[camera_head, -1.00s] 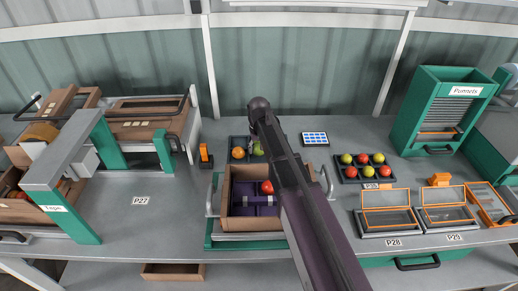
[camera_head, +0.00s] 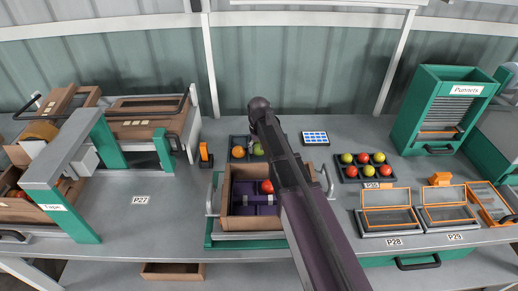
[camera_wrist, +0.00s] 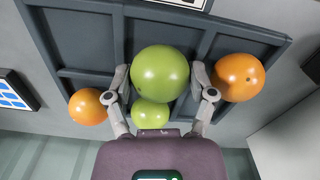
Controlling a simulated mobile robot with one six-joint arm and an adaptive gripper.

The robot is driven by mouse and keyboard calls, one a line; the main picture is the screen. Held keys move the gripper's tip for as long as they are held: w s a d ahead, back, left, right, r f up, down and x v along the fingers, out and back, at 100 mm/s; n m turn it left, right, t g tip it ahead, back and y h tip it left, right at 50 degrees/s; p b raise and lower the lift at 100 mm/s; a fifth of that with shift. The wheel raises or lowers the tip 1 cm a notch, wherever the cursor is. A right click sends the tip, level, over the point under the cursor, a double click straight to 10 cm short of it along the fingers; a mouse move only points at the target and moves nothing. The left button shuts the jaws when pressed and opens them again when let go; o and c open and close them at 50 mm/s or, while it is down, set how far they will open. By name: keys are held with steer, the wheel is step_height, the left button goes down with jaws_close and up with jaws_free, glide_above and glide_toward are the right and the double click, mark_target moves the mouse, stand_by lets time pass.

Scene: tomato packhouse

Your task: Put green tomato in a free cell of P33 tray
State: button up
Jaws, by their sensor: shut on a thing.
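My gripper (camera_wrist: 160,92) is shut on a green tomato (camera_wrist: 160,73), with a finger on each side of it. The held tomato is over the dark tray (camera_wrist: 118,45); I cannot tell whether it touches the tray floor. Another green tomato (camera_wrist: 150,114) lies just beyond it, partly hidden. In the head view the tray (camera_head: 232,140) is behind the crate, partly hidden by my arm. A white label is cut off at the wrist view's top edge, unreadable.
A crate (camera_head: 225,190) with purple dividers holds a red tomato (camera_head: 267,187) in front of the tray. A keypad (camera_head: 315,138) lies right of the tray. A tray of mixed tomatoes (camera_head: 345,179) stands farther right. An orange device (camera_head: 205,155) stands to the left.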

steer(key=shift+f+b, duration=0.4)
steer(key=shift+f, duration=0.05)
stand_by(0.4)
steer(key=o, duration=0.7)
steer(key=shift+c, duration=0.7)
steer(key=shift+r, duration=0.1)
steer(key=shift+r+p, duration=3.4)
steer(key=shift+p, duration=0.1)
